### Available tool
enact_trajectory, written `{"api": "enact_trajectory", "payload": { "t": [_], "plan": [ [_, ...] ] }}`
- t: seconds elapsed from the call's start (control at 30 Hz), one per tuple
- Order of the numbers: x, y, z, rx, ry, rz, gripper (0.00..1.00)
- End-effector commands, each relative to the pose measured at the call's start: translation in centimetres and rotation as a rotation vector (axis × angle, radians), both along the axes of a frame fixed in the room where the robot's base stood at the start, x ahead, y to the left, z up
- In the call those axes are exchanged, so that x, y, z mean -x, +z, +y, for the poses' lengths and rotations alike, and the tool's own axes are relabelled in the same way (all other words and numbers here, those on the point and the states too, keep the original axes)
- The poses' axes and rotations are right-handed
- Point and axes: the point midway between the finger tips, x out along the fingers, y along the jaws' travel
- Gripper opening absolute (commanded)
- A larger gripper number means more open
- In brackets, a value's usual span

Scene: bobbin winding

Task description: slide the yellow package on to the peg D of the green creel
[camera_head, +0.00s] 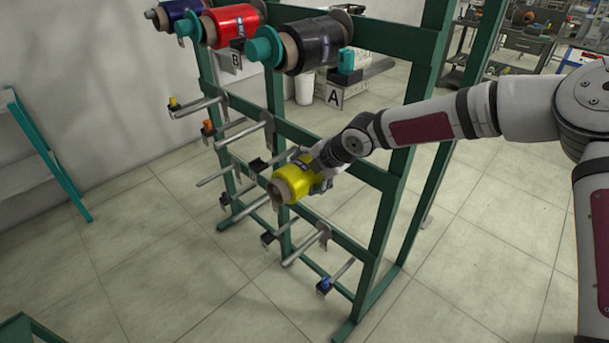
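The yellow package (308,178) is a cylinder on a brown tube whose open end faces the lower left. My gripper (322,176) is at its right end, and its fingers appear closed on it. The package is held tilted in front of the lower part of the green creel (405,150). It hides part of the creel behind it. One bare metal peg (240,213) runs up to the lower left of the package. I cannot tell whether the peg passes behind it or enters its tube. No letter D is readable on any peg.
Blue, red (232,27) and black (310,45) packages sit on the creel's top row. Several bare pegs stick out below, such as the upper left peg (196,107) and lower right peg (306,247). A teal rack (45,140) stands left. Open floor lies in front.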

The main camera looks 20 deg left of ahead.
Motion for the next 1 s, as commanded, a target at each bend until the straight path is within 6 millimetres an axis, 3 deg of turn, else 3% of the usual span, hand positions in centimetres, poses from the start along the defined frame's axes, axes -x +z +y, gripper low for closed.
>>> {"api": "enact_trajectory", "payload": {
  "t": [0.4, 1.0],
  "plan": [
    [-2.2, 0.0, -0.8, -0.002, 0.001, -0.001, 0.39],
    [-2.3, -0.2, -0.9, -0.002, 0.001, -0.001, 0.39]
  ]
}}
